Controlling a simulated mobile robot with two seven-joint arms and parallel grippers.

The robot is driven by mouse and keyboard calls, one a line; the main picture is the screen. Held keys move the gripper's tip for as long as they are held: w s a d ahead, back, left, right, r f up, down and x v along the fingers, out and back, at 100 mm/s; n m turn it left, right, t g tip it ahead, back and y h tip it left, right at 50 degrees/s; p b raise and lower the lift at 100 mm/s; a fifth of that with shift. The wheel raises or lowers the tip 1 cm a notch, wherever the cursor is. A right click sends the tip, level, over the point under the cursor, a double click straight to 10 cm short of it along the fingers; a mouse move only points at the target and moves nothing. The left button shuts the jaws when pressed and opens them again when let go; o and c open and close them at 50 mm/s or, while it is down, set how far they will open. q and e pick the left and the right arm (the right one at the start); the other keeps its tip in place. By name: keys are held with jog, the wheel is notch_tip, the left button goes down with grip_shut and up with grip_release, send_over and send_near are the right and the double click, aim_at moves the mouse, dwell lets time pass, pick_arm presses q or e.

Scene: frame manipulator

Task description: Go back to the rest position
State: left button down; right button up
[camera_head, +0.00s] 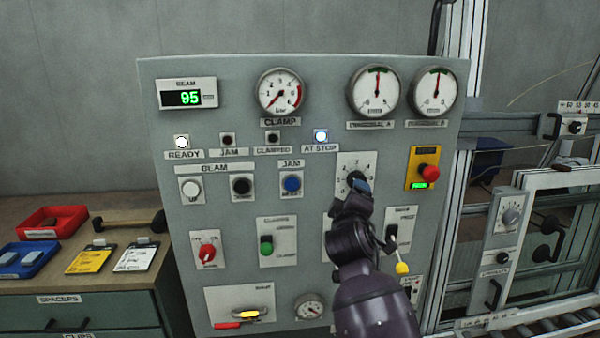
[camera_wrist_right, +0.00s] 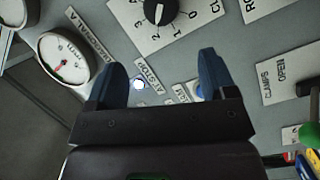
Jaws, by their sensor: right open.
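A grey control panel (camera_head: 240,140) fills the middle of the head view. My right arm rises from the bottom, and its gripper (camera_head: 360,186) is in front of the panel near a black rotary knob (camera_head: 355,178) on a white numbered plate. In the right wrist view the two blue fingers stand apart with nothing between them, so the gripper (camera_wrist_right: 145,45) is open. The knob (camera_wrist_right: 158,12) shows beyond the fingertips there, apart from them. My left gripper is not in view.
A red emergency button (camera_head: 429,173) and a yellow-tipped lever (camera_head: 402,267) are right of my right arm. An aluminium frame (camera_head: 470,150) stands at the right. A workbench (camera_head: 110,270) with a red bin (camera_head: 50,222) and a blue bin (camera_head: 28,258) is at the left.

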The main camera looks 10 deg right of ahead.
jog(key=s+d+f+m+g+y, duration=0.1)
jog(key=s+d+f+m, duration=0.2)
jog(key=s+f, duration=0.8)
jog(key=s+d+f+m+g+y, duration=0.2)
jog(key=s+d+f+m, duration=0.1)
jog(key=s+f, duration=0.9)
jog(key=s+d+f+m+g+y, duration=0.2)
jog(key=s+d+f+m, duration=0.1)
jog(key=s+f, duration=0.9)
jog(key=s, duration=0.2)
jog(key=shift+s, duration=0.4)
